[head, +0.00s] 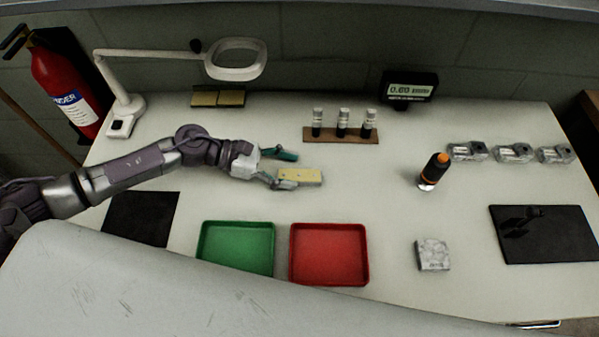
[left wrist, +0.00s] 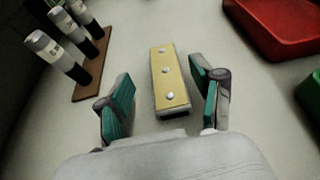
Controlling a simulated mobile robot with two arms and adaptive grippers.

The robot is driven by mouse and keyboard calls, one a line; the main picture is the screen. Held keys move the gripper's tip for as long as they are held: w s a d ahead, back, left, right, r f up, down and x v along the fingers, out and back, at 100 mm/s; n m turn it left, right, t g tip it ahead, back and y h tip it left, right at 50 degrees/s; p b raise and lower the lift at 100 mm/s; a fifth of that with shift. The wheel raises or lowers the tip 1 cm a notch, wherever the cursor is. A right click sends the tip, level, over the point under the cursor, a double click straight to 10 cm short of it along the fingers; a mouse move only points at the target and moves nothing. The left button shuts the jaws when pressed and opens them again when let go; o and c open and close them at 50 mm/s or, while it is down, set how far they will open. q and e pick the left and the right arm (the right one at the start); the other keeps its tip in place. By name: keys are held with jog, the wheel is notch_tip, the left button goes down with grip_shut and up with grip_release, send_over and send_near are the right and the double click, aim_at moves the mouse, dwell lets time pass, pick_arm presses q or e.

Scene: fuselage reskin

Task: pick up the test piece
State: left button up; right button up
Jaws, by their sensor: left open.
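The test piece appears to be a yellow bar (head: 306,176) with three round rivet heads on its top, lying on the white table. It also shows in the left wrist view (left wrist: 171,78), lengthwise between my fingers. My left gripper (head: 290,169) is open at the near end of the bar. In the left wrist view its teal-padded fingers (left wrist: 162,88) stand apart on either side of the bar's near end, with a gap on each side. My right gripper is not in view.
A wooden rack (head: 341,135) with three vials stands behind the bar. A green tray (head: 236,279) and a red tray (head: 329,282) lie in front. An orange-topped tool (head: 434,171) and a grey block (head: 432,254) are to the right. A magnifier lamp (head: 235,73) stands behind my arm.

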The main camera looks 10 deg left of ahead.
aim_at(312, 175)
pick_arm(q)
jog(key=x, duration=0.1)
jog(key=p+x, duration=0.1)
jog(key=x, duration=0.1)
jog(key=p+x, duration=0.1)
jog(key=shift+s+d+r, duration=0.25)
jog(key=shift+d+r, duration=0.05)
jog(key=shift+d, duration=0.15)
jog(key=shift+w+d+f, duration=0.1)
jog(key=shift+d+f, duration=0.15)
jog(key=shift+c, duration=0.4)
jog(key=c, duration=1.1)
jog(key=shift+c, duration=0.4)
jog(key=shift+r, duration=0.15)
